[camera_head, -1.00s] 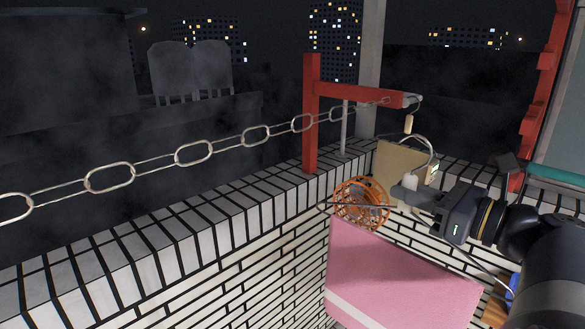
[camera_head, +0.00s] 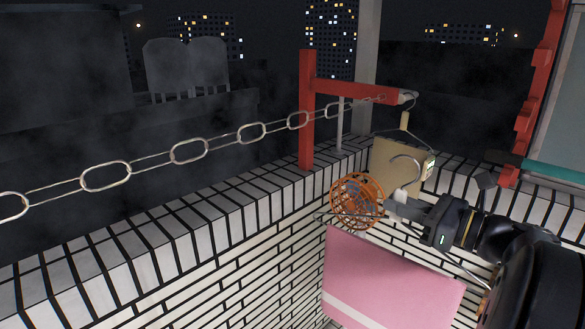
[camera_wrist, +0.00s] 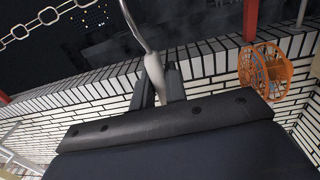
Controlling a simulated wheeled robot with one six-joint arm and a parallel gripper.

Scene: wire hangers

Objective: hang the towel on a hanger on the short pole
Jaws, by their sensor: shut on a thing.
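My gripper (camera_head: 393,206) is shut on the neck of a wire hanger (camera_head: 407,160), whose open hook points up. The pale neck (camera_wrist: 155,72) shows between my fingers in the wrist view. A pink towel (camera_head: 392,275) with a pale stripe hangs from this hanger, below my gripper. A red post (camera_head: 306,110) stands on the wall and carries a short red bar (camera_head: 355,88) reaching right, above and behind the held hook. The hook is apart from the bar. A small pale piece (camera_head: 404,120) with thin wire hangs at the bar's tip, perhaps another hanger.
A chain of metal links (camera_head: 190,151) runs left from the bar. An orange round fan-like thing (camera_head: 356,200) is close left of my gripper. A tan box (camera_head: 396,172) stands behind the hook. A white tiled wall (camera_head: 200,220) runs along the left; another red frame (camera_head: 530,110) stands right.

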